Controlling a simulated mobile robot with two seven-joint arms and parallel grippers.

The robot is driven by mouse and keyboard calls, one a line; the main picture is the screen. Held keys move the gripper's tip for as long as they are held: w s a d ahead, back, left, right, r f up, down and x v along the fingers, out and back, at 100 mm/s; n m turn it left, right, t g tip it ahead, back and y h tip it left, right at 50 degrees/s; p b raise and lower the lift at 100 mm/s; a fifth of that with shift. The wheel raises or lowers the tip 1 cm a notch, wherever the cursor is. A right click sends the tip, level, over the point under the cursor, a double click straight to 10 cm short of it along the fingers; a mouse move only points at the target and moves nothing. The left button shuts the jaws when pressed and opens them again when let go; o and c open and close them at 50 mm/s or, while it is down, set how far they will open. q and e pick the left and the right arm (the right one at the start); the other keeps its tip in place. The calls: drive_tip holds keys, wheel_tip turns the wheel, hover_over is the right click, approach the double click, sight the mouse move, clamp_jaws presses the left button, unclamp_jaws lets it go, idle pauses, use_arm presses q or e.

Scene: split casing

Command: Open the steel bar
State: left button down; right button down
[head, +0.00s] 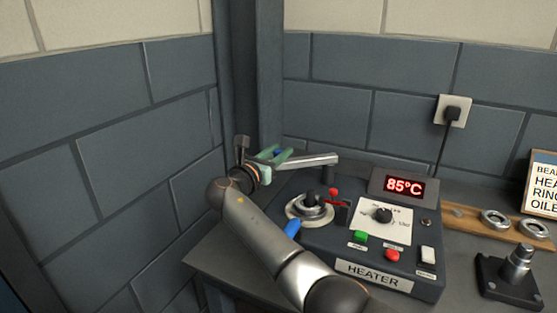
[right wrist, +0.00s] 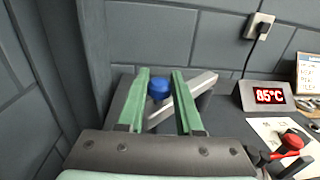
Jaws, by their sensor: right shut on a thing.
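The steel bar (head: 312,161) sticks out to the left from a dark post (head: 328,176) at the back of the heater, clear of the ring spot. In the right wrist view the bar (right wrist: 190,98) runs diagonally behind the fingers, with a blue knob (right wrist: 159,88) at its end. My right gripper (head: 274,155) has green fingers, also seen in the right wrist view (right wrist: 160,95). It is shut on the blue knob, which sits between the fingers. My left gripper is not in view.
The heater (head: 372,282) has a metal ring (head: 311,208) around a dark core, a red-tipped lever (head: 334,191), a dial and buttons. Its display (head: 404,187) reads 85°C. Rings lie on a wooden board (head: 468,220) at right, near a dark stand (head: 512,280). Walls close in behind and left.

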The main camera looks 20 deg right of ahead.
drive_tip(key=shift+w+f+m+g+h+b, duration=0.1)
drive_tip(key=shift+w+m+g+h+b, duration=0.2)
drive_tip(key=shift+w+g+b, duration=0.15)
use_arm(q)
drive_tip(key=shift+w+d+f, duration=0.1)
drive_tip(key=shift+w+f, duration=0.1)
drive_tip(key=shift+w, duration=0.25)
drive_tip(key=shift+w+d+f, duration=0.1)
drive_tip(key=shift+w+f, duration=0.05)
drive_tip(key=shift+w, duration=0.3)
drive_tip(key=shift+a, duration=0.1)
use_arm(e)
drive_tip(key=shift+w, duration=0.1)
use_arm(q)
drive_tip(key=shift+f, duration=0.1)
use_arm(e)
drive_tip(key=c, duration=0.7)
unclamp_jaws()
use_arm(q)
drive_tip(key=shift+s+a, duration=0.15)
use_arm(e)
drive_tip(key=shift+o, duration=0.7)
